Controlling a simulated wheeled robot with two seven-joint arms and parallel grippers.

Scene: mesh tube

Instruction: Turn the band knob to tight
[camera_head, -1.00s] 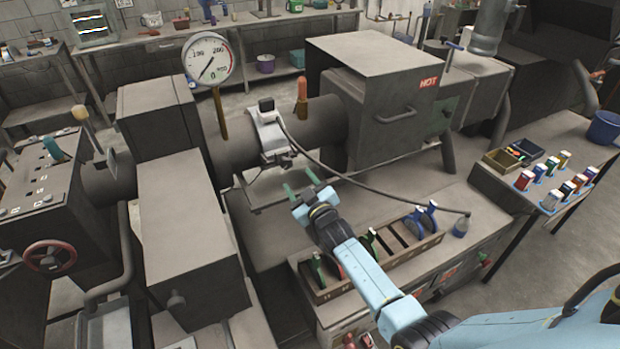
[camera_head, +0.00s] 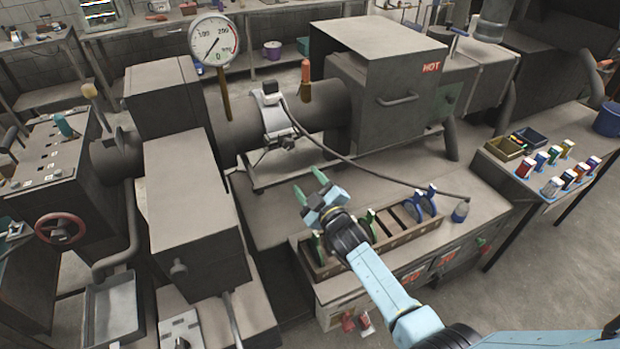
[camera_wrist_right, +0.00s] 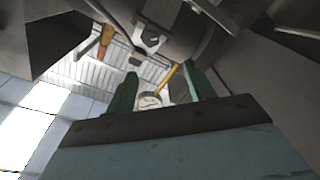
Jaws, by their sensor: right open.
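A white band (camera_head: 277,118) wraps the grey horizontal tube (camera_head: 322,117). A small dark knob (camera_head: 288,143) sits at the band's lower front, too small to read its setting. My right gripper (camera_head: 309,184) is open and empty, below and slightly right of the knob and apart from it. In the right wrist view, its two green fingers (camera_wrist_right: 161,72) stand apart with nothing gripped between them. A white bracket-like part, which seems to be of the band (camera_wrist_right: 150,38), shows above the fingers. My left gripper is not in view.
A dial gauge (camera_head: 214,40) stands on the tube left of the band, and an orange handle (camera_head: 305,77) right of it. A dark cable (camera_head: 345,160) runs from the band to the bench. A tool rack (camera_head: 385,239) lies beneath my right arm. A box marked HOT (camera_head: 385,65) stands right.

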